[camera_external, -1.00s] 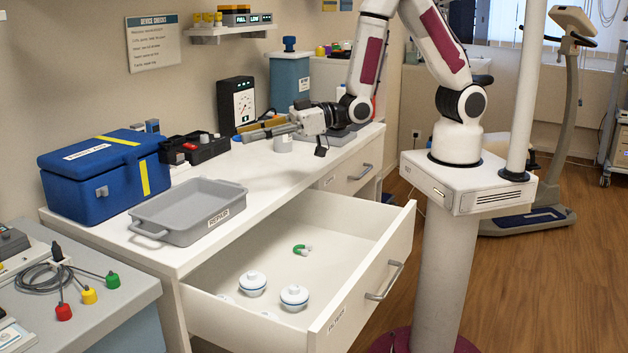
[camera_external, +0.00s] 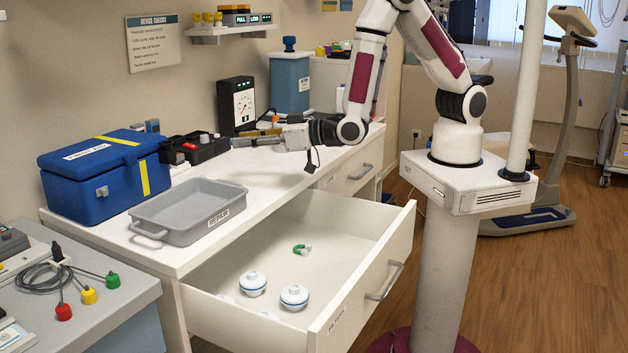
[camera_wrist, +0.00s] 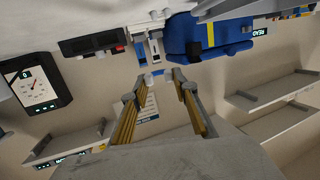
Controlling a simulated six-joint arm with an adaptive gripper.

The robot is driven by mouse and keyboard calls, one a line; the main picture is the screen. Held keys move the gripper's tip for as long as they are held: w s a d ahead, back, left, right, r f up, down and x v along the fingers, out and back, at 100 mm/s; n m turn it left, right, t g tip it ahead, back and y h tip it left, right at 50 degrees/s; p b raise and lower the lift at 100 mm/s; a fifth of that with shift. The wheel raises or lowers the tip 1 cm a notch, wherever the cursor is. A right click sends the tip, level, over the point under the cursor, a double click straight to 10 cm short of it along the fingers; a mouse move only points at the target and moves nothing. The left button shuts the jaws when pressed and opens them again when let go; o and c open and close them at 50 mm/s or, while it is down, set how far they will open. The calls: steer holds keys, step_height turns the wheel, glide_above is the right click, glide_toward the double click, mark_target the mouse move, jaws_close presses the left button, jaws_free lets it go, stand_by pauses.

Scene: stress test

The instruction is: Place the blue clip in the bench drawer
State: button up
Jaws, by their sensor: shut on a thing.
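The bench drawer (camera_external: 345,258) is pulled out, open at the top. In it lie a small green and white curved piece (camera_external: 302,249) and two white round pots with blue bands (camera_external: 294,297). My gripper (camera_external: 243,141) points left, low over the bench top, behind the drawer. In the wrist view my gripper (camera_wrist: 160,85) has two fingers with yellow-brown inner sides, shown closer at their tips.
A grey tray (camera_external: 160,229) stands at the bench's front left, with a blue case (camera_external: 105,178) behind it. A black organiser (camera_external: 197,150) and a gauge box (camera_external: 236,106) stand near the gripper.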

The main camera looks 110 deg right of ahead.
steer(key=s+d+m+g+h, duration=0.3)
steer(key=d, duration=0.2)
steer(key=shift+s+d+h, duration=0.3)
steer(key=shift+d+h, duration=0.05)
steer(key=shift+h, duration=0.05)
steer(key=shift+f, duration=0.1)
glide_above(260, 175)
steer(key=shift+w+f, duration=0.1)
steer(key=shift+f, duration=2.7)
steer(key=shift+f, duration=0.15)
steer(key=shift+f, duration=1.95)
steer(key=shift+f, duration=0.2)
steer(key=o, duration=0.7)
